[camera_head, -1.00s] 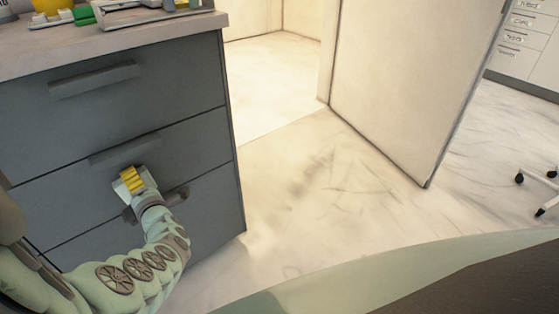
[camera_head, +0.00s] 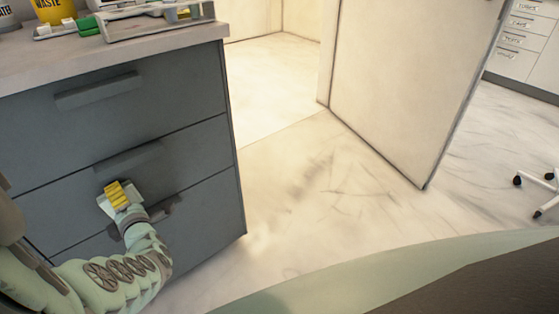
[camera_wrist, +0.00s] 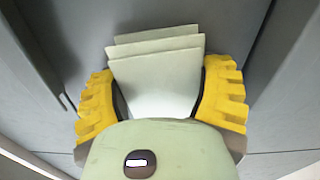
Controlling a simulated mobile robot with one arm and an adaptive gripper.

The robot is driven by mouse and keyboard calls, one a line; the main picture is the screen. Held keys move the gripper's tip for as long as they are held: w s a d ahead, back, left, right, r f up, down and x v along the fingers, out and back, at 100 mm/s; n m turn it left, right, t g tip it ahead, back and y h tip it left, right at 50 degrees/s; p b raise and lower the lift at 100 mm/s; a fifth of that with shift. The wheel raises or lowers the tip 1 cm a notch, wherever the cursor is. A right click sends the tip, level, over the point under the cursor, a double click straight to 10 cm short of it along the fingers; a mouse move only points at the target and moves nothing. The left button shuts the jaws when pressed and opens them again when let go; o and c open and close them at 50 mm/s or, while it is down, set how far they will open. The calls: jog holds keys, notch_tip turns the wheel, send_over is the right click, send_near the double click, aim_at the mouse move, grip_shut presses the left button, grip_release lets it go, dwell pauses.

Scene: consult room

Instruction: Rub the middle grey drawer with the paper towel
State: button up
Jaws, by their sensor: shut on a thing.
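The grey drawer unit stands at the left in the head view, with three drawers stacked. The middle grey drawer (camera_head: 195,155) has a handle (camera_head: 128,157) along its upper part. My gripper (camera_head: 119,194) is in front of the lower part of the middle drawer, below that handle. In the wrist view my gripper (camera_wrist: 160,100) has its yellow fingers shut on the white folded paper towel (camera_wrist: 158,75). The towel's layered far edge points at the grey drawer front. I cannot tell whether it touches the surface. In the head view the towel is mostly hidden by the fingers.
The top drawer (camera_head: 185,90) and bottom drawer (camera_head: 210,212) are closed. On the worktop (camera_head: 150,40) stand a yellow waste container (camera_head: 52,10) and a tray (camera_head: 150,25). An open door (camera_head: 400,90) and clear floor (camera_head: 300,210) lie to the right.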

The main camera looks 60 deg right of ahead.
jog(key=shift+a, duration=0.1)
jog(key=shift+s+a+r+p, duration=0.15)
jog(key=shift+s+p, duration=0.35)
jog(key=shift+p, duration=0.1)
jog(key=p+v, duration=0.2)
jog(key=v, duration=0.3)
jog(key=p+v, duration=0.2)
jog(key=v, duration=0.1)
